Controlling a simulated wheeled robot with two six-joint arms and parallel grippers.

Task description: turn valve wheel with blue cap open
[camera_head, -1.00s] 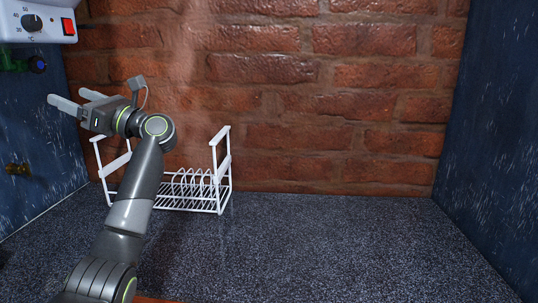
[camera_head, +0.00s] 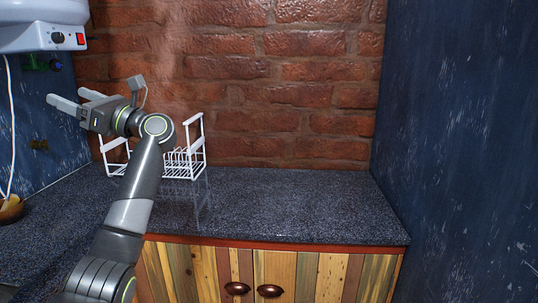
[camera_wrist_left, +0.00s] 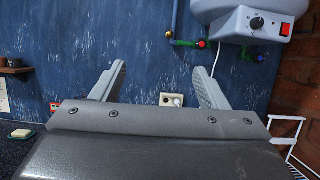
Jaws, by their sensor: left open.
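The valve with the blue cap (camera_wrist_left: 261,58) is on the blue wall in the left wrist view, below the white heater and right of my left gripper's fingers. Its green body (camera_wrist_left: 246,52) shows beside the cap. In the head view the blue-capped valve (camera_head: 56,64) is small, at the upper left under the heater. My left gripper (camera_head: 66,96) is open and empty, reaching toward the left wall, lower in the picture than the valve and apart from it. Its two spread fingers also show in the left wrist view (camera_wrist_left: 160,85). My right gripper is not in view.
The white heater (camera_head: 42,22) hangs above the valve. A second pipe fitting with a red cap (camera_wrist_left: 172,35) is farther left. A white dish rack (camera_head: 184,165) stands on the counter (camera_head: 280,205) behind my left arm. The right part of the counter is clear.

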